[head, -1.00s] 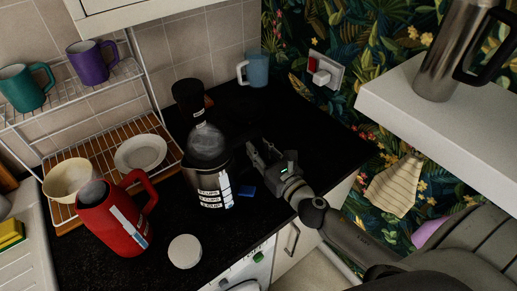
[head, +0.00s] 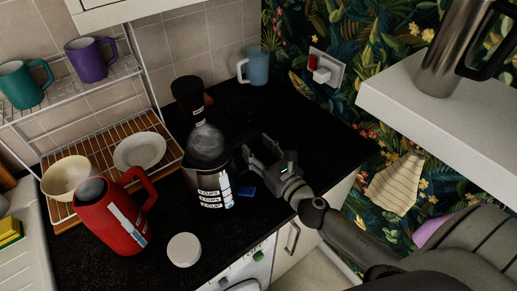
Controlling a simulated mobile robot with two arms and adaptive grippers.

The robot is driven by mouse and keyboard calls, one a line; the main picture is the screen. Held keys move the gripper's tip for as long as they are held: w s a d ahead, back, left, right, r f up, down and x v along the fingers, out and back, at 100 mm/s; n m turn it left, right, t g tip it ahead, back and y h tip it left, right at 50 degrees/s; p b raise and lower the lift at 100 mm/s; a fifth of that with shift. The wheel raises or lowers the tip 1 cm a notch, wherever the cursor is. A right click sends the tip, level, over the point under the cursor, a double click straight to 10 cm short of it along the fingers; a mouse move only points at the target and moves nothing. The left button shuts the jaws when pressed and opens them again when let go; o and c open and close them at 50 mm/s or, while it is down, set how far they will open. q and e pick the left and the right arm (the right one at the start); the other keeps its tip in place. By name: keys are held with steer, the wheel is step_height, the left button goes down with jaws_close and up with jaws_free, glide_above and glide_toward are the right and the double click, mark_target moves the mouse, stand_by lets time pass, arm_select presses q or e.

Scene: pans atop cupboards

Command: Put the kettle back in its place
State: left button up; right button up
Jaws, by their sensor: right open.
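The kettle (head: 208,183), steel and black with white cup-level labels on its side, stands upright on the black worktop in the middle of the head view. A dark, low round shape (head: 242,106), possibly its base, lies further back on the worktop; it is hard to make out. My right gripper (head: 256,153) is open just right of the kettle, its fingers pointing at the kettle's right side. The kettle's handle is lost against the dark worktop, so I cannot tell whether it is between the fingers. My left gripper is not in view.
A red jug (head: 110,219) and a white round lid (head: 184,250) stand to the left and front. A dish rack (head: 90,155) holds a bowl and a plate. A blue mug (head: 254,67) stands at the back. A white shelf (head: 440,105) with a steel pot (head: 447,50) overhangs at right.

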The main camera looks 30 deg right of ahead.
steer(key=shift+f, duration=0.15)
steer(key=shift+s+d+r, duration=0.1)
steer(key=shift+s+d, duration=0.15)
steer(key=shift+s, duration=1.75)
steer(key=shift+s+d+r, duration=0.1)
steer(key=shift+s+d, duration=0.2)
steer(key=shift+s, duration=1.7)
steer(key=shift+s+d, duration=0.25)
steer(key=shift+s, duration=1.75)
